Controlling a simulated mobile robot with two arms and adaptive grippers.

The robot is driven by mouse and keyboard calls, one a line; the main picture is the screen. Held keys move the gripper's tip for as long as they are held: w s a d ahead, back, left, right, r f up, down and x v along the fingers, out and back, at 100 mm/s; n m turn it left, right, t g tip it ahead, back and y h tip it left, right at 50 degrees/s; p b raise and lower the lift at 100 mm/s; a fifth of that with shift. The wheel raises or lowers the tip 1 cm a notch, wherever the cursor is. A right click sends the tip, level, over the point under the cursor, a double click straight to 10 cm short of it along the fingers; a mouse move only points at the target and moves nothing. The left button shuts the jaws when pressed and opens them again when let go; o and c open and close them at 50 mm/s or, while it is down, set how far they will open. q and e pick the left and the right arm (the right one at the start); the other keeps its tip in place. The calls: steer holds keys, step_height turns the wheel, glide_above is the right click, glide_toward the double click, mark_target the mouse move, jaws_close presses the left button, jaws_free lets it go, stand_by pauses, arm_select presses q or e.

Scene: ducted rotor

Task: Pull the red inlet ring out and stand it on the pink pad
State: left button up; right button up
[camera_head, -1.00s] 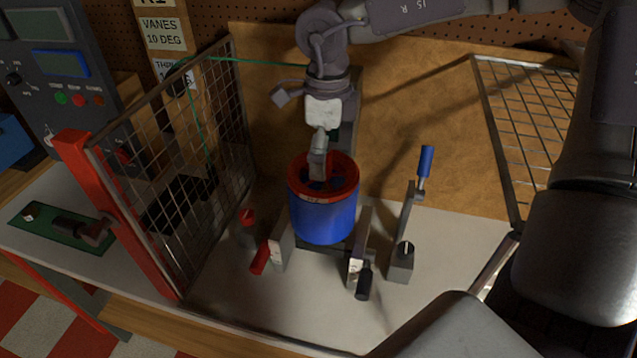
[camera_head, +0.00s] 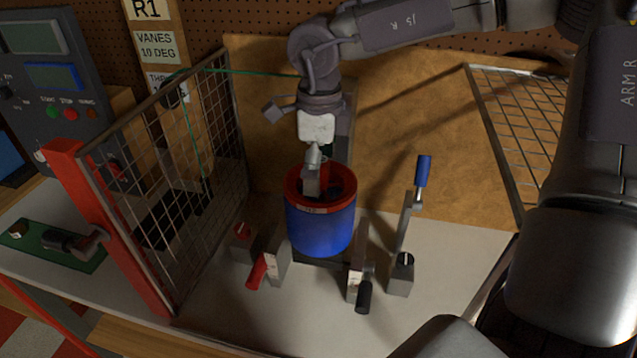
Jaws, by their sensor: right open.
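The red inlet ring (camera_head: 321,209) sits in the top of the blue duct (camera_head: 319,235), its red rim showing all round the opening. My right gripper (camera_head: 313,185) comes down from above, with its fingers at the ring's opening. It is open. The far side of the ring is partly hidden behind the fingers, and I cannot tell whether they touch it. My left gripper is not in view. I see no pink pad in this view.
Clamp blocks with red and black handles stand at the duct's foot. A blue-handled lever (camera_head: 422,172) rises on the right. A wire mesh guard (camera_head: 190,170) with a red post (camera_head: 105,225) stands left. A green mat (camera_head: 48,244) lies beyond it.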

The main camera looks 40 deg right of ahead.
stand_by(0.5)
steer(key=shift+d+b, duration=0.15)
steer(key=shift+b, duration=0.15)
steer(key=shift+c, duration=0.2)
jaws_close()
